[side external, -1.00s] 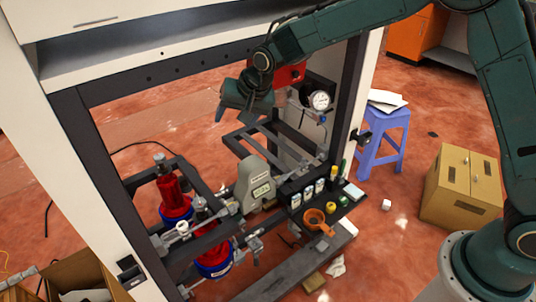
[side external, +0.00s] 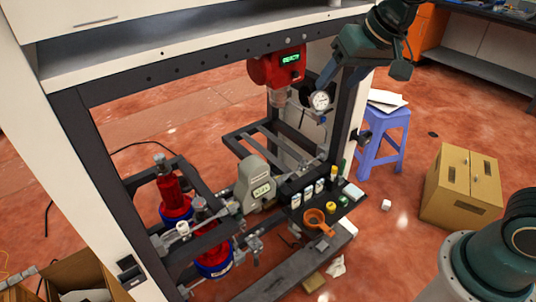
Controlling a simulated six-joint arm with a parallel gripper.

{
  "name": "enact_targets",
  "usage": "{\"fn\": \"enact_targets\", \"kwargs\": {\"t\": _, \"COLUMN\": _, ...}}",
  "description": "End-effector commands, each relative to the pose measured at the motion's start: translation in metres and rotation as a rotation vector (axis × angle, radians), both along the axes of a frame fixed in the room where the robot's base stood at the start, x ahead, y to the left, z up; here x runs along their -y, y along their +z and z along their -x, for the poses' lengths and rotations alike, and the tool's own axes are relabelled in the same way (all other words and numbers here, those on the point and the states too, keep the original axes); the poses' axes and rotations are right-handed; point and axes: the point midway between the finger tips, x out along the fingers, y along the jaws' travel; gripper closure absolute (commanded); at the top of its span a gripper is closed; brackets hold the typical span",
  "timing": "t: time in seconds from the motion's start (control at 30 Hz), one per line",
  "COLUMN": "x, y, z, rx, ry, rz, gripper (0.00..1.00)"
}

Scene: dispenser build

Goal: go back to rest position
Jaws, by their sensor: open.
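My gripper (side external: 364,60) is at the top right of the side view, beside the frame's right post. It is open, with its jaws spread apart and nothing seen between them. A red device (side external: 278,69) with a lit green display hangs from the top of the frame, left of my gripper and apart from it. A round pressure gauge (side external: 321,100) sits just below and left of my gripper. Most of my upper arm is out of the picture.
A grey meter (side external: 257,188) and red cylinders (side external: 174,195) stand low in the frame.

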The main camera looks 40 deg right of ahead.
Motion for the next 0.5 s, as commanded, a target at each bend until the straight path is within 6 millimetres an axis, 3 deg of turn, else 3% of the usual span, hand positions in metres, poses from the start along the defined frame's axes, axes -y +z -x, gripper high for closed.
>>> {"fn": "enact_targets", "kwargs": {"t": 0.2, "x": 0.019, "y": 0.009, "z": 0.054, "rx": 0.003, "ry": 0.048, "rz": 0.043, "gripper": 0.39}}
{"fn": "enact_targets", "kwargs": {"t": 0.5, "x": 0.038, "y": 0.005, "z": 0.126, "rx": -0.003, "ry": 0.117, "rz": 0.104, "gripper": 0.39}}
